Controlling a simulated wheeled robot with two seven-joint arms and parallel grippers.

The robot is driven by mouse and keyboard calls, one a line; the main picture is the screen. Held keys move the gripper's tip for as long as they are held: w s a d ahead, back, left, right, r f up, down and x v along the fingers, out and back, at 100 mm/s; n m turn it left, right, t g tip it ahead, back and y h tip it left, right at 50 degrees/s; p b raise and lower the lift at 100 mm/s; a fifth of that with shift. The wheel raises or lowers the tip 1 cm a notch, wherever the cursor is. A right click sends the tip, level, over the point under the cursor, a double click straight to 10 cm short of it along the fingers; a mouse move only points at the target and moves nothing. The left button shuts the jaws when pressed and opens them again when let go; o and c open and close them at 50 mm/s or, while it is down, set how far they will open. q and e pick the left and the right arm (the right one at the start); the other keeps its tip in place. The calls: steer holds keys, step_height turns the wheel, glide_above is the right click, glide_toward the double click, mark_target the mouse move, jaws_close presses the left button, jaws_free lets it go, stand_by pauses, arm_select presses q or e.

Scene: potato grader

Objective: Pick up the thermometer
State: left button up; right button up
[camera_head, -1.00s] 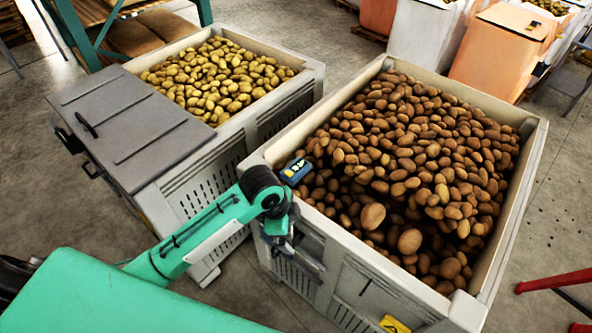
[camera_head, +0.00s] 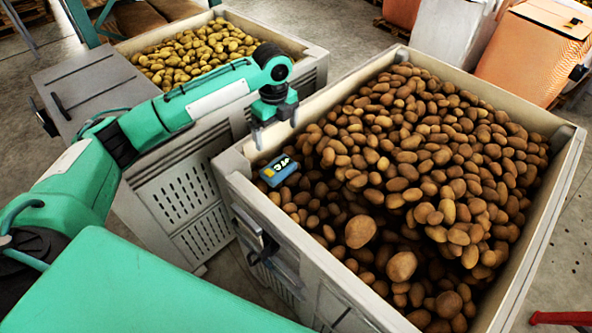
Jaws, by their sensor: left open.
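My left gripper (camera_head: 276,137) is open and empty, pointing down above the crate's left rim, just above the thermometer in the picture. The two appear apart. My right gripper is not in view.
The near crate (camera_head: 560,170) is full of brown potatoes (camera_head: 420,150). A second crate (camera_head: 312,75) with yellow potatoes (camera_head: 200,50) and a grey lid (camera_head: 85,85) stands behind at left. Orange and white bins (camera_head: 530,50) stand at the back right.

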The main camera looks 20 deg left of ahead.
arm_select(q)
steer(key=p, duration=0.1)
glide_toward(278, 167)
step_height(278, 167, down, 2)
steer(key=shift+w+f, duration=0.1)
steer(key=shift+f, duration=0.5)
steer(key=shift+f+p, duration=0.55)
steer(key=shift+p, duration=0.05)
step_height(278, 167, down, 4)
steer(key=shift+r+p, duration=0.2)
steer(key=shift+p, duration=0.4)
steer(key=shift+f, duration=0.4)
steer(key=shift+c, duration=0.4)
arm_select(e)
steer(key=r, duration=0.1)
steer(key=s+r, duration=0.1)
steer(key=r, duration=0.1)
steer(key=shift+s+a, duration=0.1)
